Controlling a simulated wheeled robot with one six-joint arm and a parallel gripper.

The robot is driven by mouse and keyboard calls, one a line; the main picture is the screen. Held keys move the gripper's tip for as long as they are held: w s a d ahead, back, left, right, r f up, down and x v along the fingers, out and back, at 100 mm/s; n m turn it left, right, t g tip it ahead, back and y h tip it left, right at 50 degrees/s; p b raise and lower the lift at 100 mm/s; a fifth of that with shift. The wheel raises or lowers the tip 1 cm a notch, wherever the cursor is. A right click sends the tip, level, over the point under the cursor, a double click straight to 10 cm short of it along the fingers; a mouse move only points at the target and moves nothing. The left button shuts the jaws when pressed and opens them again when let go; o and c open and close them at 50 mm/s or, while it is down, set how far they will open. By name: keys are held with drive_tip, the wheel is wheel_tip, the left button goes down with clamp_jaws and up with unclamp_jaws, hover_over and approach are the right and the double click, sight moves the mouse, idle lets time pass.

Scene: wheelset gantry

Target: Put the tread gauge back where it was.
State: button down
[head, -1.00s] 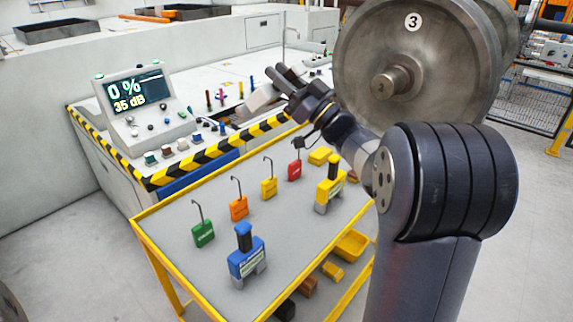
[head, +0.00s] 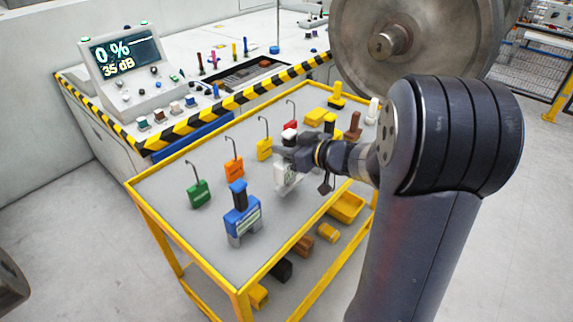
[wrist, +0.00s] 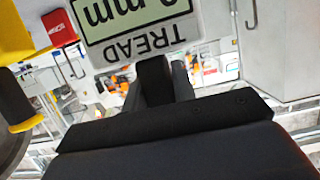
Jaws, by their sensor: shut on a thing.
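The tread gauge (head: 288,177) is a pale grey-white block held over the grey top of the yellow-edged cart (head: 180,243). My gripper (head: 292,158) is shut on it. I cannot tell whether its lower end touches the cart top. In the wrist view the gauge (wrist: 138,50) shows upside down, with the word TREAD and a display in mm, just beyond my dark fingers (wrist: 163,82). The gripper and wrist hide part of the gauge in the head view.
A blue gauge (head: 242,218) stands to the left on the cart. Green (head: 199,193), orange (head: 234,169), yellow (head: 264,150) and red (head: 290,126) padlocks line the far side. A yellow tool (head: 329,122) is partly behind my gripper. A large wheel (head: 420,50) stands behind.

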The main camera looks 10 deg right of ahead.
sight(286, 159)
drive_tip(key=shift+f+b, duration=0.45)
drive_tip(key=shift+f, duration=1.55)
drive_tip(key=c, duration=1.2)
unclamp_jaws()
drive_tip(key=shift+o, duration=0.2)
drive_tip(key=shift+r, duration=0.2)
drive_tip(key=p+v, duration=0.1)
drive_tip(key=v, duration=1.1)
drive_tip(key=shift+f, duration=0.1)
